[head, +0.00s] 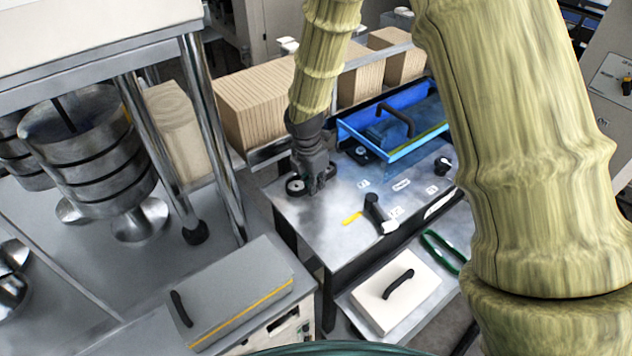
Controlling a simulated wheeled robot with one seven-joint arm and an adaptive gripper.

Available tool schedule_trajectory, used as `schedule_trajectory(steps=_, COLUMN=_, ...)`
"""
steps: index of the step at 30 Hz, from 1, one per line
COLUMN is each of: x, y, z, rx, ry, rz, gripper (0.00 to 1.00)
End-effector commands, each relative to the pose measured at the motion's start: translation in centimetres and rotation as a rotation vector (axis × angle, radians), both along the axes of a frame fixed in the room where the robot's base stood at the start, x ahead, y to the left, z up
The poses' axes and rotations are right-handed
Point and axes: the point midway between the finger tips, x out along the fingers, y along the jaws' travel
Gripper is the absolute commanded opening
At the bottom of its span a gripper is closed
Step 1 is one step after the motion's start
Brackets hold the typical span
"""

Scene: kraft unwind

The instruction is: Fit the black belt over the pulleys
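My gripper (314,190) points down over the left part of a grey metal worktop (330,215). A small dark round pulley with a light centre (295,186) sits at the gripper's left side, touching or very close to it. A second dark round part, perhaps the other pulley (361,155), lies to the right near the blue tray. I cannot make out the black belt clearly; it may be hidden at the gripper. The fingers are too small and dark to tell whether they are open or shut on something.
A blue tray (424,147) stands behind the worktop's middle. A black lever (374,209), yellow strip (352,218) and black knob (442,164) are on the worktop. A green loop (440,250) and white lidded box (415,290) are in front.

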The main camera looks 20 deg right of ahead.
Motion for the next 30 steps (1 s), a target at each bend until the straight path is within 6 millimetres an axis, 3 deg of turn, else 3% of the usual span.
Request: schedule_trajectory(steps=30, x=0.44, y=-0.28, z=0.13, rx=-0.001, ry=-0.003, rz=-0.002, gripper=0.0)
